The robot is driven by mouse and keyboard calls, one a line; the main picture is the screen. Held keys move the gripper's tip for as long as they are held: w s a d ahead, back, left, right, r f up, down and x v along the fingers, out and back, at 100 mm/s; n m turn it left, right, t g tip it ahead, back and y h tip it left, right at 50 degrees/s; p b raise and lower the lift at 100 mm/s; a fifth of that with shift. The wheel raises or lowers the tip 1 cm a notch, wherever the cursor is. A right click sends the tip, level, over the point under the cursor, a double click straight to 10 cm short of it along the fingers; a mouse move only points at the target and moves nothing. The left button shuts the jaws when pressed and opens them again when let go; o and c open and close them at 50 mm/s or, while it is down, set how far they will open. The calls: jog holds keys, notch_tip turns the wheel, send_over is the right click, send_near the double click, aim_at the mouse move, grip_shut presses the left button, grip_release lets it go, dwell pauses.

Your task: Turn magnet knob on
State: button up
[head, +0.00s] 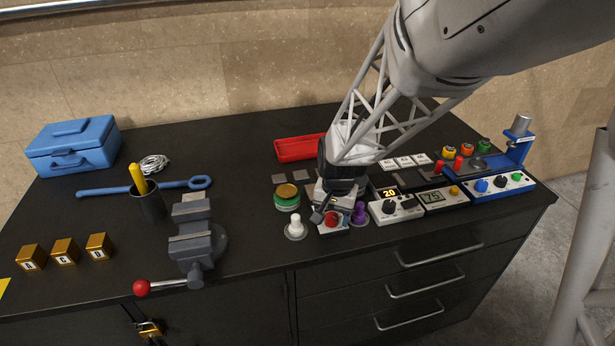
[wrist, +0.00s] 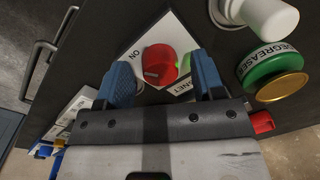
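The magnet knob (wrist: 158,64) is a red round knob with a green mark on a white label plate reading "ON" and part of "MAGNET". In the head view the red knob (head: 332,218) sits near the table's front edge, below my gripper (head: 326,208). In the wrist view my gripper (wrist: 162,78) has its two blue fingers apart, one on each side of the knob. The fingers look open and empty. I cannot tell whether either finger touches the knob.
A white bottle (head: 296,226) and a green-and-gold degreaser can (head: 287,197) stand close on the left. A purple piece (head: 359,212) and a control box (head: 395,208) with a display stand close on the right. A grey vise (head: 193,240) is further left.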

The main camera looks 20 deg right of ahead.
aim_at(334, 217)
jog(key=shift+s+d+r, duration=0.1)
jog(key=shift+r, duration=1.85)
jog(key=shift+s+d+r, duration=0.1)
jog(key=shift+r, duration=1.85)
jog(key=shift+s+a+r, duration=0.1)
jog(key=shift+s+r, duration=0.15)
jog(key=shift+r, duration=0.1)
jog(key=s+a+r+n+t, duration=0.1)
jog(key=s+r+n, duration=0.2)
jog(key=s, duration=0.6)
jog(key=s+a+r+n+t, duration=0.1)
jog(key=s+a+r+n, duration=0.1)
jog(key=s+r, duration=0.5)
jog(key=s+n, duration=0.1)
jog(key=s, duration=0.2)
jog(key=shift+s+a+h, duration=0.2)
jog(key=shift+h, duration=0.2)
jog(key=shift+c, duration=0.3)
